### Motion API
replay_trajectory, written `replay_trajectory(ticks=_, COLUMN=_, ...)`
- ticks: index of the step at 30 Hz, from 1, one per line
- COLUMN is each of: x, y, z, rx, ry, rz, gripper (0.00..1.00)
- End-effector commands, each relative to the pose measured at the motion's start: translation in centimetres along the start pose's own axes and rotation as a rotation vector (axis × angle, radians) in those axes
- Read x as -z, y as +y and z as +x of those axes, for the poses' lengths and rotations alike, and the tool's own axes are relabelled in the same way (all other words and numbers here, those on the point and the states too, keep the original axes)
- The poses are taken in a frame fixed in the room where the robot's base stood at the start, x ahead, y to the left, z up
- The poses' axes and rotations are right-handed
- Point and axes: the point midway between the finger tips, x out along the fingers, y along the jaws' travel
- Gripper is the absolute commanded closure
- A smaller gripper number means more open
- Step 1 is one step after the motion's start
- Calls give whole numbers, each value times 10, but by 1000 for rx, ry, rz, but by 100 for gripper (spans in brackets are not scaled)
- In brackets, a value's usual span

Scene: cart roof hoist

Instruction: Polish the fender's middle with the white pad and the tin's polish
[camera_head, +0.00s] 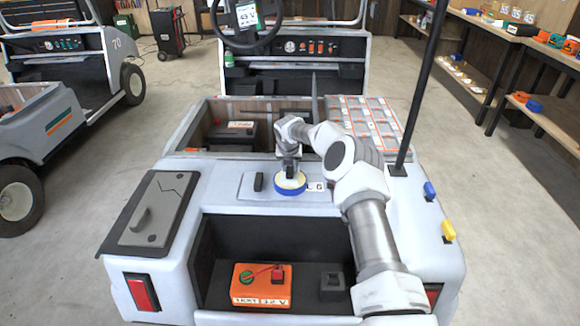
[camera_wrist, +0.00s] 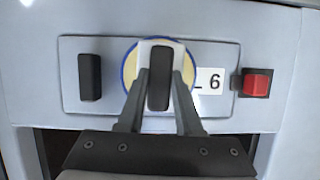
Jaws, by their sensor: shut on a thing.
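My gripper (camera_wrist: 159,92) is shut on the black upright grip of the white pad (camera_wrist: 181,52). The pad's square edges show around the grip in the wrist view. The round tin (camera_head: 290,190), with a blue rim and cream-coloured polish, sits on the cart's rear deck, directly below my gripper (camera_head: 290,172). In the wrist view the tin (camera_wrist: 130,72) shows around the pad, which covers its middle. I cannot tell whether the pad touches the polish. The cart's pale grey rear body (camera_head: 190,240) lies around the tin; I cannot tell which part is the fender.
A black block (camera_head: 258,182) stands left of the tin. A red switch (camera_wrist: 257,83) is to the right. A dark panel with a handle (camera_head: 150,212) lies on the left. The open bay below holds an orange battery box (camera_head: 262,285). A black post (camera_head: 420,85) rises at right.

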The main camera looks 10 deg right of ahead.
Motion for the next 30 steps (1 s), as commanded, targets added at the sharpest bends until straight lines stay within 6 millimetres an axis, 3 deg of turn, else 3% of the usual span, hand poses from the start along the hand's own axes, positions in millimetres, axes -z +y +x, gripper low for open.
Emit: replay_trajectory(ticks=30, x=2, y=0, z=6, rx=0, ry=0, rz=-1, gripper=100)
